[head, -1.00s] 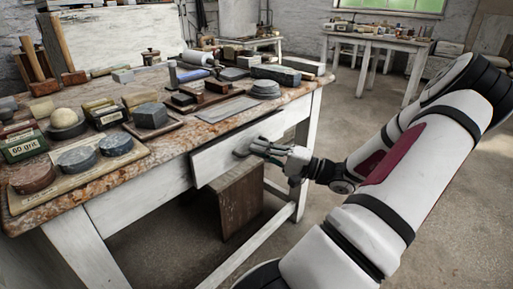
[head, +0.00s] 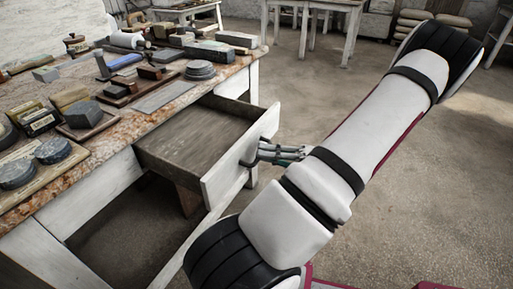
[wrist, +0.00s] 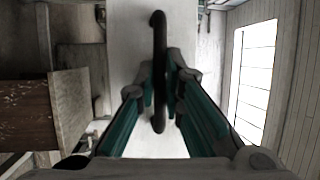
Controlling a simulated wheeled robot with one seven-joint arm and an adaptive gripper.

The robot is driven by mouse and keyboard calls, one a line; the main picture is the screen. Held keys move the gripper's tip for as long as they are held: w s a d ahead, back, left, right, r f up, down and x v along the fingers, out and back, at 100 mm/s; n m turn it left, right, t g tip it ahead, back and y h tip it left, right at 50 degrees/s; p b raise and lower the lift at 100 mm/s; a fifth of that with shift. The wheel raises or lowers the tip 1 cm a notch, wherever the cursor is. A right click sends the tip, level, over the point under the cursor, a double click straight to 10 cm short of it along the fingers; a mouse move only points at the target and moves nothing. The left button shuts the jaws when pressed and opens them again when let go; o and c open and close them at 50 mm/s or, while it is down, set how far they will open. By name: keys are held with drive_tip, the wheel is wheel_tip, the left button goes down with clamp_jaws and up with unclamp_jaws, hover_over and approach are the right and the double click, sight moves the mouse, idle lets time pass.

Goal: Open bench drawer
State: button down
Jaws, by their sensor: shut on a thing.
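The bench drawer (head: 205,138) stands pulled well out of the bench in the head view, its wooden inside bare where I can see it. Its white front panel (head: 225,178) faces my arm. My gripper (head: 262,152) is at the middle of that panel, at the dark handle. In the wrist view the handle (wrist: 159,40) is a dark bar lying between the two fingers of my gripper (wrist: 160,95), with the white panel behind it. The fingers are shut on the handle.
The bench top (head: 107,148) carries stone blocks, discs and small boxes above the drawer. A wooden block (head: 188,200) shows under the drawer. Another table (head: 318,4) stands at the back. The concrete floor (head: 430,190) to the right is clear.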

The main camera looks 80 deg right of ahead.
drive_tip(key=shift+s, duration=0.15)
drive_tip(key=c, duration=1.7)
unclamp_jaws()
drive_tip(key=shift+s, duration=0.1)
drive_tip(key=v, duration=1.1)
drive_tip(key=shift+s+d, duration=0.1)
drive_tip(key=shift+s, duration=0.3)
